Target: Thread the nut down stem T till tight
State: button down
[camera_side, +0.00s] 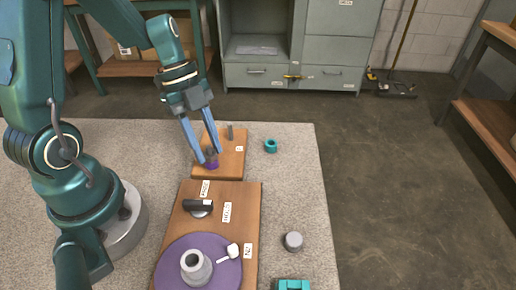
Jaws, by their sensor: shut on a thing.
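My gripper (210,155) points down over the small wooden board at the back of the table. Its two blue fingers are closed around a small purple piece (212,165), which looks like the nut. A dark grey piece (210,152) shows between the fingertips, just above the purple one; it may be the top of a stem. The fingers partly hide both, so the thread and the nut's seating cannot be seen. A short grey post (230,131) stands farther back on the same board (234,162), near a small white label (239,148) too small to read.
A teal ring (271,146) lies right of the small board. A larger board (240,195) in front carries a dark cylinder (197,205), white labels and a purple disc (173,262) with a grey collar (195,264). A grey cylinder (293,241) and teal block (292,285) are at right.

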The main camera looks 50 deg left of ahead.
jog(key=m, duration=0.1)
jog(key=m+g, duration=0.1)
jog(key=shift+w+m, duration=0.35)
jog(key=shift+m, duration=0.05)
jog(key=shift+c, duration=2.2)
grip_release()
jog(key=shift+s+m, duration=0.1)
jog(key=shift+m, duration=0.2)
jog(key=v, duration=0.4)
jog(key=shift+r, duration=0.45)
jog(key=s+d+r+n+t+y, duration=0.2)
jog(key=s+r+n+t, duration=0.1)
jog(key=n, duration=0.7)
jog(key=s+d+r+n+t+y, duration=0.2)
jog(key=s+r+n+t, duration=0.1)
jog(key=n, duration=0.8)
jog(key=shift+s+d+r+n+t+y, duration=0.2)
jog(key=shift+s+r+n+t+y, duration=0.1)
jog(key=shift+s+r, duration=0.25)
